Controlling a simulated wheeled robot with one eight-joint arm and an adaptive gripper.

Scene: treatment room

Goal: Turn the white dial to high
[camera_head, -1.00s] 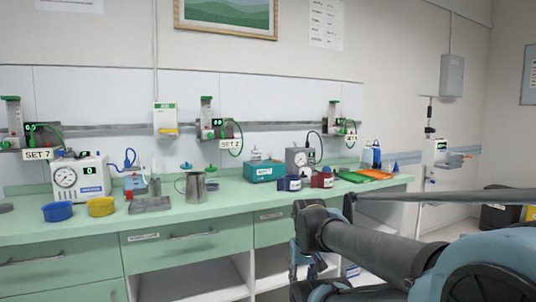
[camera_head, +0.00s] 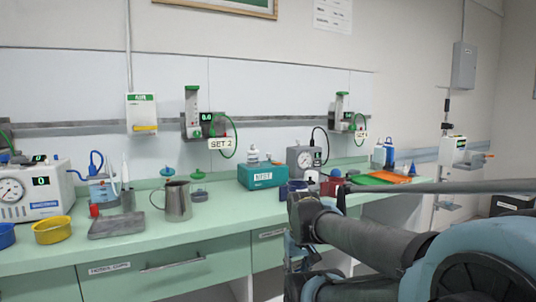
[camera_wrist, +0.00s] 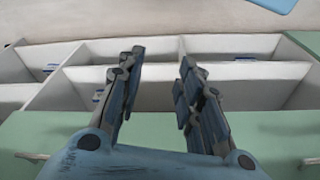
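I cannot make out for certain which part is the white dial. A grey box with a round white gauge face (camera_head: 305,158) stands at the back of the counter, right of centre. A white machine (camera_head: 38,203) at the left edge also has a round white gauge face (camera_head: 11,190). Any marks for high are too small to read. My gripper (camera_wrist: 160,62) is open and empty in the wrist view, its two fingers apart, with open shelves beyond. In the head view it is in front of the counter, mostly hidden by my arm, and apart from both devices.
The green counter (camera_head: 225,222) holds a metal jug (camera_head: 178,200), a grey tray (camera_head: 117,225), a yellow bowl (camera_head: 52,230) and a teal box (camera_head: 262,176). A wall rail (camera_head: 85,128) carries a flowmeter (camera_head: 193,113) labelled SET 2. White open shelves (camera_wrist: 215,93) show in the wrist view.

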